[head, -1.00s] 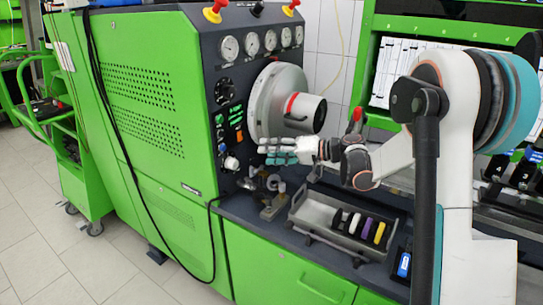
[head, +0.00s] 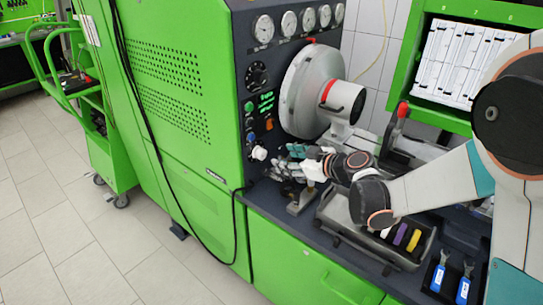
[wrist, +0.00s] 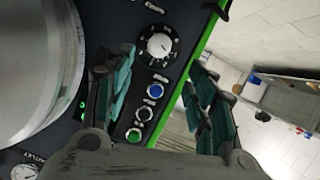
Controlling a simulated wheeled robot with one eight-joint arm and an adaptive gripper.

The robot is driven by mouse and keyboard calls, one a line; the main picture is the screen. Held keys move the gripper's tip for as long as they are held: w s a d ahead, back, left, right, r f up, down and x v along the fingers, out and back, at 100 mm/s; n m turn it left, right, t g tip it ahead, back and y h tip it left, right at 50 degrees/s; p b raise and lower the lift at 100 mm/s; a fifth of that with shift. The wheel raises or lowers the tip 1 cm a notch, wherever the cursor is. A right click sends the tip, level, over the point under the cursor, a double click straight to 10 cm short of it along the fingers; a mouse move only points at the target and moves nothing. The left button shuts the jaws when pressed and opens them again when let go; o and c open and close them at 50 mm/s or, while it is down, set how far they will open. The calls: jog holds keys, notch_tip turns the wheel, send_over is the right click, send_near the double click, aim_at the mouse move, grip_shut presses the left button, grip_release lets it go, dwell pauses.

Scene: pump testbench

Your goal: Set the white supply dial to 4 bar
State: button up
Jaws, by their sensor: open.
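The white supply dial (head: 259,153) is a small white knob low on the dark control panel in the head view. In the wrist view the dial (wrist: 159,45) shows as a white knob on a black ring with pale scale marks. The scale numbers are too small to read. My gripper (head: 296,163) is at about the dial's height, to its right in the head view and apart from it. In the wrist view my open gripper (wrist: 160,65) has one teal-padded finger on each side, with the dial between and beyond the fingertips. Nothing is held.
Blue (wrist: 155,90) and green (wrist: 134,135) buttons sit near the dial. A big silver drum (head: 312,92) juts from the panel above my gripper. A grey tray (head: 345,225) with coloured pieces stands below my arm. A black cable (head: 238,215) hangs left of the bench.

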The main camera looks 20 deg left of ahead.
aim_at(264, 155)
jog(key=b+x, duration=0.2)
jog(key=x, duration=0.9)
jog(key=shift+s+r+b, duration=0.1)
jog(key=shift+b, duration=0.25)
jog(key=c, duration=1.1)
